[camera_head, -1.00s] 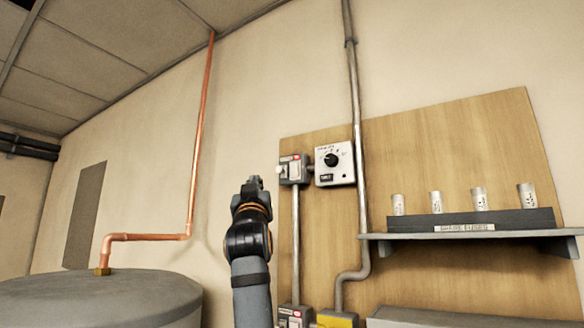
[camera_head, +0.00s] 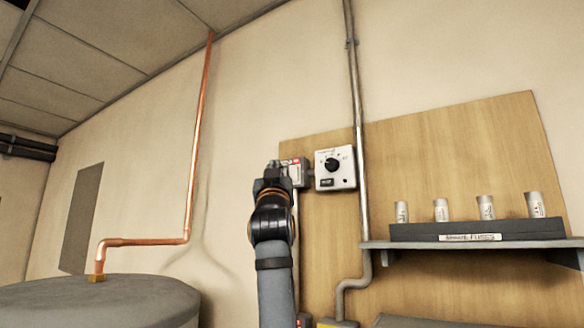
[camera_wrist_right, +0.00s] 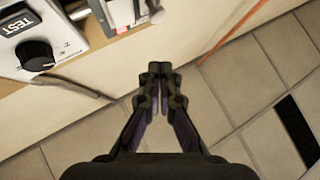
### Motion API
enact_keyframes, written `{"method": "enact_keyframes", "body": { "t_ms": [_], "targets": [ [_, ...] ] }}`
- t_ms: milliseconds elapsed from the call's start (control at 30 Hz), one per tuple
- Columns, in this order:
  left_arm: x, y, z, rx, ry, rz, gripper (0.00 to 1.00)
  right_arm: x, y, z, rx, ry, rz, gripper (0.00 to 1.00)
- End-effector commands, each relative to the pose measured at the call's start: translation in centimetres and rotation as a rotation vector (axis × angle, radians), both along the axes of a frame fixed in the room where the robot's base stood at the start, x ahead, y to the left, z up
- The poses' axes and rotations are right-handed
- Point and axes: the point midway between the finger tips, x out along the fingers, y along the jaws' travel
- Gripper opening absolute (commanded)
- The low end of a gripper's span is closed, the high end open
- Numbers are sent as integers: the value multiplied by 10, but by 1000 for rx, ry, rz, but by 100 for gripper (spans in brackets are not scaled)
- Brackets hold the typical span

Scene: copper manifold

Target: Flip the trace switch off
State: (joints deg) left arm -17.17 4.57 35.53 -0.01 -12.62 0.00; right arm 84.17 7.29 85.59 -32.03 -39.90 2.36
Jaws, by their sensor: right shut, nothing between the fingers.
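A small grey switch box (camera_head: 298,172) with a red and white label is on the wooden wall board, just left of a white dial box. I take it to be the trace switch; its lettering is too small to read. My right gripper (camera_head: 273,165) is shut and empty, at the left edge of the switch box and partly covering it. In the right wrist view the switch box (camera_wrist_right: 113,10) is at the top, cut off by the frame, and the shut fingers (camera_wrist_right: 160,70) point up below and right of it, apart from it in the picture. The left gripper is not in view.
The white dial box (camera_head: 335,168) has a black knob and reads TEST in the wrist view. A grey conduit (camera_head: 357,110) runs beside it. A shelf (camera_head: 470,244) with several metal cylinders is at right. A copper pipe (camera_head: 199,120) and grey tank (camera_head: 100,300) are at left.

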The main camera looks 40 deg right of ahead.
Motion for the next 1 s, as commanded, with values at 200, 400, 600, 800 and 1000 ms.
{"method": "enact_keyframes", "body": {
  "t_ms": [200, 400, 600, 800, 1000],
  "targets": [
    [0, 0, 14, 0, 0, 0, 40, 12, -29, 6, -1, 2, -1, 0],
    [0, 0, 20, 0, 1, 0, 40, 18, -43, 7, 0, 0, 0, 0],
    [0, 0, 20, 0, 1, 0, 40, 20, -47, 6, 0, 0, 1, 0],
    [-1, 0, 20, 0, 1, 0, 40, 20, -47, 6, 0, 0, 1, 0],
    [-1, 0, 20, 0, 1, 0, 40, 20, -47, 6, 0, 0, 1, 0]
  ]
}}
